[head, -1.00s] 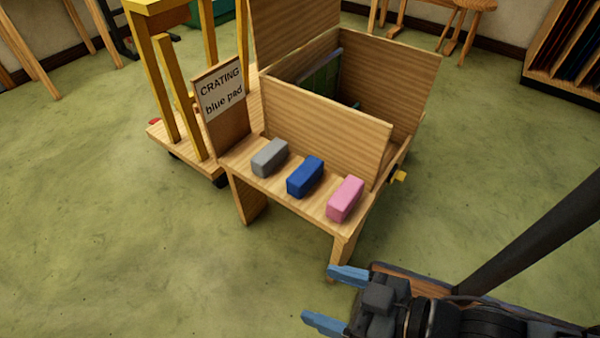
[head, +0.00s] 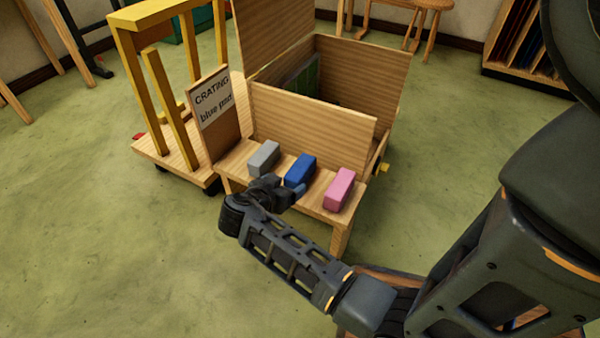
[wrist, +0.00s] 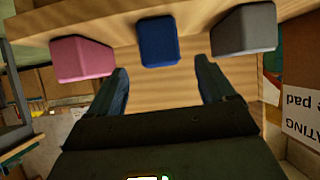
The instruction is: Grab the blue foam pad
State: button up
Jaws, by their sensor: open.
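The blue foam pad (head: 300,170) lies on the wooden shelf at the front of the crate, between a grey pad (head: 264,157) and a pink pad (head: 339,189). In the wrist view the blue pad (wrist: 158,41) is ahead of my gripper (wrist: 162,78), roughly centred between the fingers and beyond their tips. My gripper (head: 288,191) is open and empty, close to the front of the blue pad. In the head view the gripper partly hides the shelf and one finger shows by the pad's lower edge.
The wooden crate (head: 310,122) stands open behind the pads, with a green panel (head: 304,78) inside. A sign (head: 211,100) reading "CRATING blue pad" stands left of the shelf. A yellow-posted cart (head: 165,148) is further left. Green floor lies open in front.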

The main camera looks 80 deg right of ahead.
aim_at(298, 173)
jog(key=d, duration=0.2)
jog(key=shift+s+d+f+m+g, duration=0.25)
jog(key=shift+s+d+m+g, duration=0.05)
jog(key=shift+s+d+g, duration=0.1)
jog(key=b+x, duration=0.1)
jog(key=x, duration=0.2)
jog(key=b+x, duration=0.1)
jog(key=x, duration=0.1)
jog(key=shift+w+d+f, duration=0.15)
jog(key=shift+d+f, duration=0.1)
jog(key=shift+d, duration=0.1)
jog(key=c, duration=1)
